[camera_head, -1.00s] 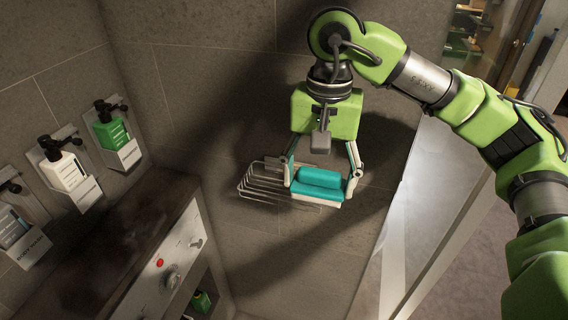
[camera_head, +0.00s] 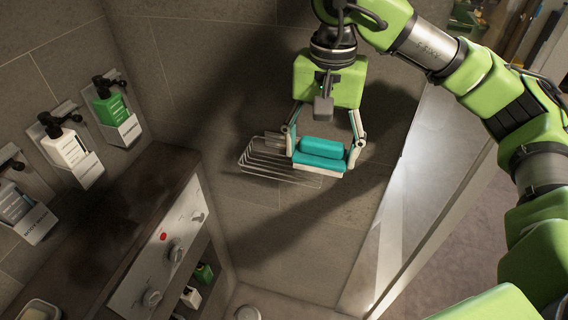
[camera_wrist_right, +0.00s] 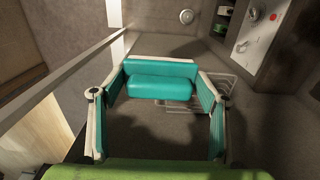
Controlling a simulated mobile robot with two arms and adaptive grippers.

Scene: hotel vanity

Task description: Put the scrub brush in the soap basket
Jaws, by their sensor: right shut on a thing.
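The scrub brush (camera_head: 322,148), teal on top with a pale underside, is between the fingers of my right gripper (camera_head: 323,150). In the right wrist view the brush (camera_wrist_right: 160,84) spans the gap between the two fingers, which are shut on it. The soap basket (camera_head: 258,168) is a wire rack on the tiled wall. In the head view, the brush overlaps its right part and hides some of the wires. In the right wrist view the basket (camera_wrist_right: 222,88) shows just right of the brush, partly behind the right finger. Contact between them cannot be told. My left gripper is not in view.
Several soap dispensers, including a white bottle (camera_head: 68,150) and a green one (camera_head: 111,110), hang on the left wall. A dark counter (camera_head: 105,220) with a control panel stands below. A glass panel edge (camera_head: 440,220) runs at the right. The floor below the basket looks clear.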

